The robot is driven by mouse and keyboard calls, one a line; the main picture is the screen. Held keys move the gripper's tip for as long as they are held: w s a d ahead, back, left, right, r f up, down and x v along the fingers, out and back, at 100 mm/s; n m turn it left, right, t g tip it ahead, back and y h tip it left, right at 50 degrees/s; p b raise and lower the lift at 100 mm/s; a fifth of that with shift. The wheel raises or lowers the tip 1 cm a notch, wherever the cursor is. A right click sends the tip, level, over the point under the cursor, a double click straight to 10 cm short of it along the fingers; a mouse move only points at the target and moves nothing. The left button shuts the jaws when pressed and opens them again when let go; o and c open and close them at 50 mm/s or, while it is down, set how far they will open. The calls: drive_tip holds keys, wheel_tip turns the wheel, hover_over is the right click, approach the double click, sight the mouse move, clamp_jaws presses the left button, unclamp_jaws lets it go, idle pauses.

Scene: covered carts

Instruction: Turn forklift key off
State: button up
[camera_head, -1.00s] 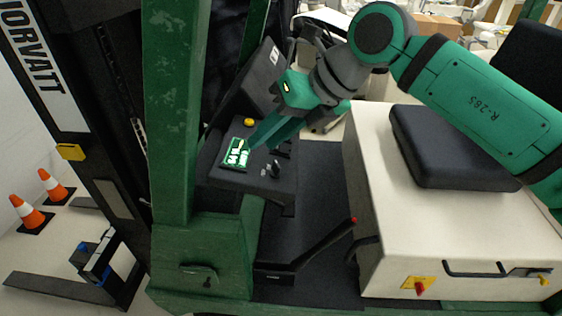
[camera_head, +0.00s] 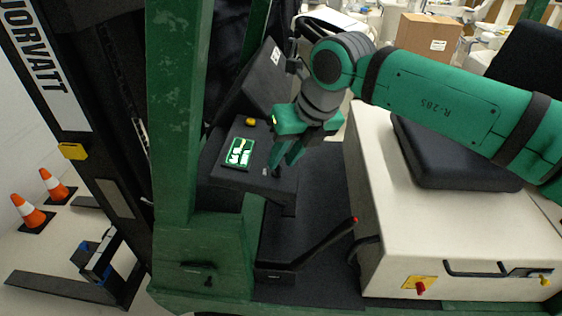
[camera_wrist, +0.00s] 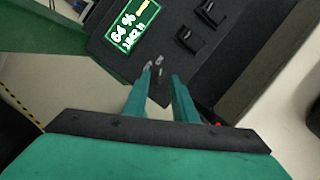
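The forklift's dark control panel (camera_head: 225,172) carries a lit green display (camera_head: 240,152) and a yellow button (camera_head: 250,122). The display also shows in the wrist view (camera_wrist: 131,27). The key looks like a small grey metallic piece (camera_wrist: 159,71) near the panel's edge in the wrist view; its turn position is too small to tell. My gripper (camera_head: 284,164) points down over the right part of the panel. In the wrist view its two fingers (camera_wrist: 163,77) are apart, with the metallic piece between or just beyond their tips. I cannot tell whether they touch it.
Black switches (camera_wrist: 200,25) sit on the panel beyond the fingers. A green post (camera_head: 175,110) stands left of the panel. A black lever with a red tip (camera_head: 322,240) rises below it. The cream seat base (camera_head: 430,240) with a black cushion (camera_head: 450,150) is at right.

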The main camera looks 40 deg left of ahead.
sight(278, 168)
drive_tip(key=shift+x, duration=1.2)
clamp_jaws()
